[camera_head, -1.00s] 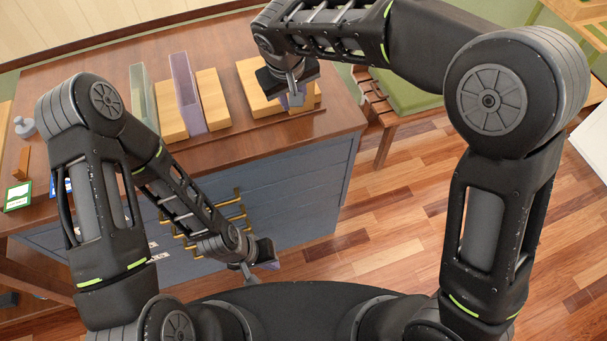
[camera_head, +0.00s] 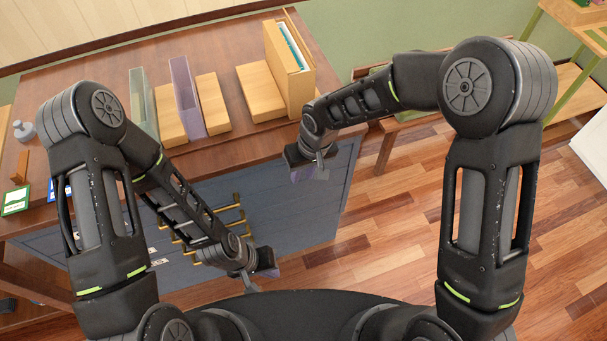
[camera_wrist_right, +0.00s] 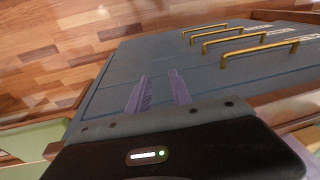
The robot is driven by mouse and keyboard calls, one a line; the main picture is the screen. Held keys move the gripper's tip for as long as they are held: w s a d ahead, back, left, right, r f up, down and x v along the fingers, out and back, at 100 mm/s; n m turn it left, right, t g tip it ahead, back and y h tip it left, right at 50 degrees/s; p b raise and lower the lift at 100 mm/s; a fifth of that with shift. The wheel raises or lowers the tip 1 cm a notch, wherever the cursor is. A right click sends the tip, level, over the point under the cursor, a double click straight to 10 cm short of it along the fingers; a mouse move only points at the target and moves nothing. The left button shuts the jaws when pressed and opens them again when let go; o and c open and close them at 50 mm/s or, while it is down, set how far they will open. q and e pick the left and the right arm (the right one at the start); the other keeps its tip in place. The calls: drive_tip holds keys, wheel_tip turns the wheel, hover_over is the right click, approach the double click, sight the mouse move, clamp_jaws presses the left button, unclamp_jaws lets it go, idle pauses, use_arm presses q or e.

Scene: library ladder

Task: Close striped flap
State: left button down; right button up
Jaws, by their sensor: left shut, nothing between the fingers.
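I cannot make out any striped flap in these views. On the right of the desk stands a light wooden box (camera_head: 288,75) with teal contents showing at its open top; a thin wooden panel (camera_head: 299,33) stands at its right side. My right gripper (camera_head: 312,174) is in front of the desk's front edge, apart from the box; in the right wrist view its purple fingers (camera_wrist_right: 160,92) are apart with nothing between them, facing the blue drawer front. My left gripper (camera_head: 262,284) is shut and empty, low in front of the drawers.
Wooden blocks, a purple upright holder (camera_head: 186,95) and a greenish clear one (camera_head: 143,100) stand on the desk (camera_head: 90,75). Brass handles (camera_head: 225,222) stick out from the drawer front. Open wooden floor (camera_head: 400,220) lies to the right.

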drive_tip(key=shift+s+f, duration=0.2)
drive_tip(key=shift+f, duration=0.1)
